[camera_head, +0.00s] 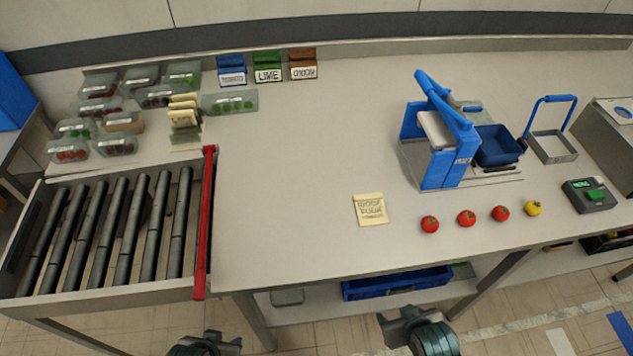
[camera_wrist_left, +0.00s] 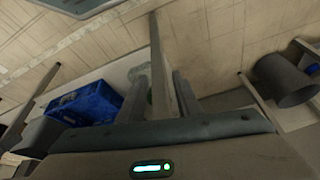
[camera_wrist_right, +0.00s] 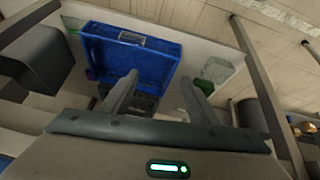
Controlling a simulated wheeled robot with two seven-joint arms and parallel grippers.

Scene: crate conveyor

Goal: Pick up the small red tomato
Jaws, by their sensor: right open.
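Three small red tomatoes stand in a row near the front edge of the table: a left one (camera_head: 430,224), a middle one (camera_head: 466,218) and a right one (camera_head: 500,213). They look nearly the same size, so I cannot tell which is smallest. My right gripper (camera_head: 392,320) is low in front of the table edge, below and left of the tomatoes. In the right wrist view its fingers (camera_wrist_right: 158,96) are apart and empty. My left gripper (camera_head: 208,338) is low in front of the roller conveyor's right end. In the left wrist view its fingers (camera_wrist_left: 163,92) are apart and empty.
A yellow tomato (camera_head: 532,208) ends the row, beside a grey device (camera_head: 590,195) with a green button. A paper note (camera_head: 370,209) lies left of the row. A blue bagging stand (camera_head: 440,140) is behind. A blue crate (camera_head: 397,284) sits under the table.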

